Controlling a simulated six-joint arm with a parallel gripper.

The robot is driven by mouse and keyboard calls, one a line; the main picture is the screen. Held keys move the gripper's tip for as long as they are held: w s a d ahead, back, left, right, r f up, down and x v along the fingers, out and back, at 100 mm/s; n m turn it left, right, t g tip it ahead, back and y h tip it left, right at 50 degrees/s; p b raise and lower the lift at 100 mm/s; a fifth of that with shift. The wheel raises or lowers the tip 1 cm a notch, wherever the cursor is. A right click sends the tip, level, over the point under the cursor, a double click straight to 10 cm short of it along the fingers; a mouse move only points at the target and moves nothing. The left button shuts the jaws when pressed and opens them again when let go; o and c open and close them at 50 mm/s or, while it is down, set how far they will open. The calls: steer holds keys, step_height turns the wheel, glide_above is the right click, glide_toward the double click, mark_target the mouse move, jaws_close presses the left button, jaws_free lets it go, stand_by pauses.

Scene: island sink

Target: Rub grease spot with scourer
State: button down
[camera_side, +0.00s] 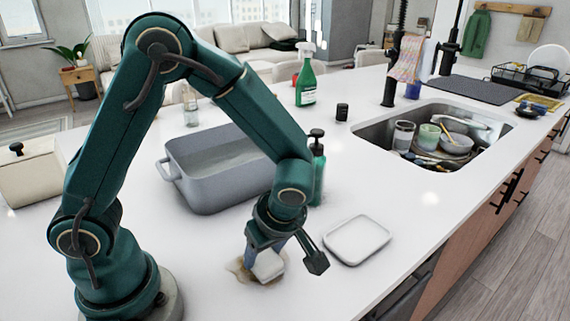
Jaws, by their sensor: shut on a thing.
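The grease spot (240,269) is a brownish smear on the white countertop, partly hidden under my gripper and the scourer. My gripper (284,255) points down over the spot, shut on the scourer (268,265). The scourer is a small block, pale on the side facing the camera, with a bluish part above between the fingers. It sits over the spot at counter level; whether it presses on the counter I cannot tell for sure.
A white square dish (357,240) lies just right of my gripper. A grey basin (215,170), a dark green pump bottle (318,168) and a green spray bottle (306,80) stand behind. The sink (375,132) with dishes is at the right. The front counter is clear.

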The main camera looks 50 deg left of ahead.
steer(key=shift+s, duration=3.1)
steer(key=shift+a+r, duration=0.15)
steer(key=shift+a, duration=0.65)
steer(key=shift+w, duration=3.45)
steer(key=shift+w+f, duration=0.15)
steer(key=shift+w, duration=0.4)
steer(key=shift+w+f, duration=0.15)
steer(key=shift+w, duration=0.4)
steer(key=shift+w+r, duration=0.25)
steer(key=shift+w, duration=0.55)
steer(key=shift+w+f, duration=0.15)
steer(key=shift+w, duration=0.55)
step_height(320, 180, up, 8)
